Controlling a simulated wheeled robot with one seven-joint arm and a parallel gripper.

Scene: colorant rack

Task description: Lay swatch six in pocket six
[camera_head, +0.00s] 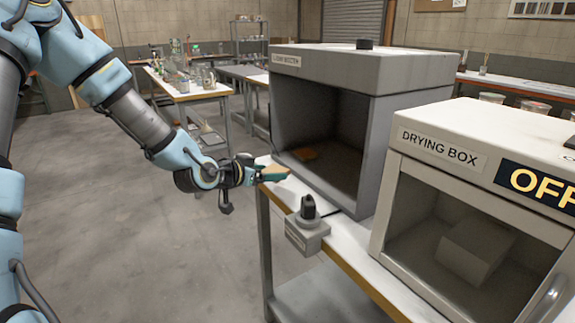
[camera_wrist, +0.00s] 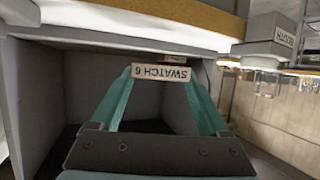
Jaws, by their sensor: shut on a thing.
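My gripper (camera_head: 268,174) is shut on swatch six, an orange-brown piece (camera_head: 278,170) in the head view, in front of the grey booth's open front. In the upside-down wrist view, the two teal fingers (camera_wrist: 160,80) have a pale label reading "SWATCH 6" (camera_wrist: 162,72) between their tips. Most of the swatch is hidden behind that label edge and the fingers. I cannot make out pocket six in either view.
A small switch box (camera_head: 308,238) sits at the bench's front edge. A closed drying box (camera_head: 420,175) marked OFF stands right. Open floor lies left.

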